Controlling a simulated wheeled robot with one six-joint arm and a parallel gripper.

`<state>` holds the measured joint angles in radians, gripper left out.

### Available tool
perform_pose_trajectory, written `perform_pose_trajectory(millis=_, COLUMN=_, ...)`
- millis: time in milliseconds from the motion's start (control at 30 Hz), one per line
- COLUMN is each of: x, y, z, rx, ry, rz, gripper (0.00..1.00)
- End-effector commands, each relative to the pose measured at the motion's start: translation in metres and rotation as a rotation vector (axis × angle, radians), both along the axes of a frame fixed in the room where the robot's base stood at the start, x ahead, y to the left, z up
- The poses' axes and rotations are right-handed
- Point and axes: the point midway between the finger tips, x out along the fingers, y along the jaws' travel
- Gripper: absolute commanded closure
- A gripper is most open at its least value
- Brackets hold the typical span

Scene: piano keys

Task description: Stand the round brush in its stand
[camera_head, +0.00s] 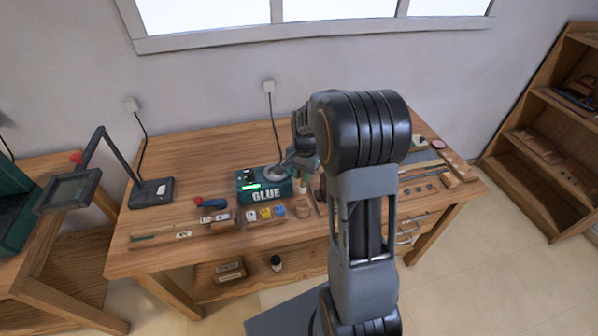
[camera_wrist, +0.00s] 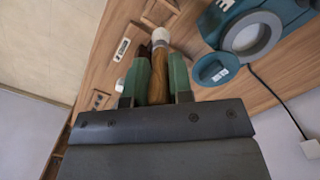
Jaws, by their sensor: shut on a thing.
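The round brush (camera_wrist: 158,88) has a brown wooden handle and a pale round head. In the wrist view my gripper (camera_wrist: 160,76) is shut on its handle between two green fingers, with the head pointing out past the fingertips. In the head view my gripper (camera_head: 303,163) is over the bench beside the glue pot, partly hidden by my arm. A small wooden block (camera_head: 303,208) on the bench in front of it may be the stand; a wooden block also shows beyond the brush head in the wrist view (camera_wrist: 160,12). I cannot tell whether the brush touches it.
The teal glue pot (camera_head: 264,187) stands close to the left of my gripper. A lamp (camera_head: 150,190) stands at the left. The back left of the bench is clear.

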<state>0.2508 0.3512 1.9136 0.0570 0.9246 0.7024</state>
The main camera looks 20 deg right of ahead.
Motion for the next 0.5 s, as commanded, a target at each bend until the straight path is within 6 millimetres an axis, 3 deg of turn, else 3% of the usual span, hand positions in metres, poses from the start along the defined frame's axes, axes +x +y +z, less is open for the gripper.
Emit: perform_pose_trajectory(millis=500, x=0.000, y=0.000, z=-0.037, rx=0.000, ry=0.001, rz=0.002, gripper=1.00)
